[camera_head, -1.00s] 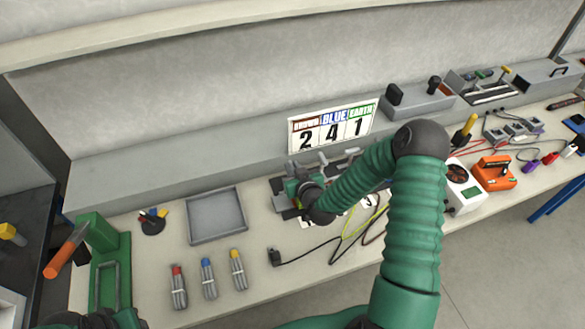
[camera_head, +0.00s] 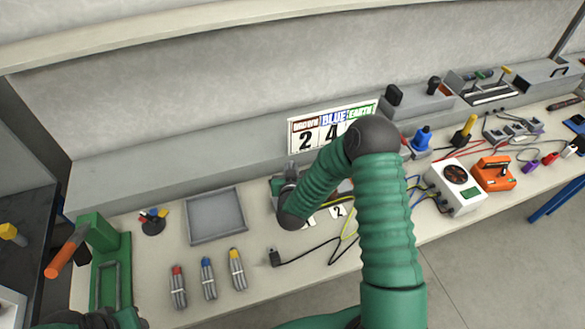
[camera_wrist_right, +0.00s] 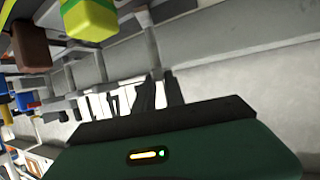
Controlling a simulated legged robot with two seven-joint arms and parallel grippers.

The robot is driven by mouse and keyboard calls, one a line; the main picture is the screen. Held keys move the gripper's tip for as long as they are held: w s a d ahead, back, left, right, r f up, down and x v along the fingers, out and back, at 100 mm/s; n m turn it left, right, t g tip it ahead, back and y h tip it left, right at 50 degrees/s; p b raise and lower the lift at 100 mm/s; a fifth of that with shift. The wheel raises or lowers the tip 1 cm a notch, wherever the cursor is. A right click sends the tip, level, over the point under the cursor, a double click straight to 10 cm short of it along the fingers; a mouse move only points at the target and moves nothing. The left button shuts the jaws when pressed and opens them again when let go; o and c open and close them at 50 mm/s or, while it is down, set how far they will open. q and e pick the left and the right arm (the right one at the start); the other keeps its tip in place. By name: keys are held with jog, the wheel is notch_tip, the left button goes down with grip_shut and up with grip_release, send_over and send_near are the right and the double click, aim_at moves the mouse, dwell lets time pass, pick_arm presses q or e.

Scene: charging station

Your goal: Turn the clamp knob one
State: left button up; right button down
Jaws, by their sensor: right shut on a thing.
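My right gripper (camera_head: 291,172) is over the left end of the clamp unit (camera_head: 276,186), in front of the sign. It is shut on clamp knob one, which the jaws and arm hide in the head view. In the right wrist view the two dark fingers (camera_wrist_right: 159,90) stand close together beyond my green gripper body. A brown block (camera_wrist_right: 32,46) and a yellow-green block (camera_wrist_right: 90,18) show at upper left there.
The sign (camera_head: 305,140) stands behind the unit, partly covered by my arm. An empty grey tray (camera_head: 216,216) and a black plug (camera_head: 275,257) lie to the left. A green stand with an orange handle (camera_head: 68,250) is far left. A white meter box (camera_head: 456,188) is right.

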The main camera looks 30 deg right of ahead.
jog(key=m+g+h, duration=0.3)
jog(key=m+g, duration=0.2)
jog(key=w+a+m+g+h, duration=0.1)
jog(key=m+g+h, duration=0.1)
jog(key=m+g, duration=0.1)
jog(key=shift+f+h, duration=0.3)
jog(key=shift+w+f+m+g+b, duration=0.1)
jog(key=shift+m+g+b, duration=0.3)
jog(key=shift+m+b, duration=0.15)
jog(key=m+g+b, duration=0.4)
jog(key=shift+w+f+h+b, duration=0.2)
jog(key=shift+h+b, duration=0.1)
jog(key=shift+b, duration=0.1)
jog(key=shift+r+m+g+b, duration=0.25)
jog(key=shift+m+g+b, duration=0.4)
jog(key=shift+g+b, duration=0.35)
jog(key=shift+d, duration=0.1)
jog(key=c, duration=1.4)
grip_release()
jog(key=shift+w+d, duration=0.1)
jog(key=shift+d, duration=0.1)
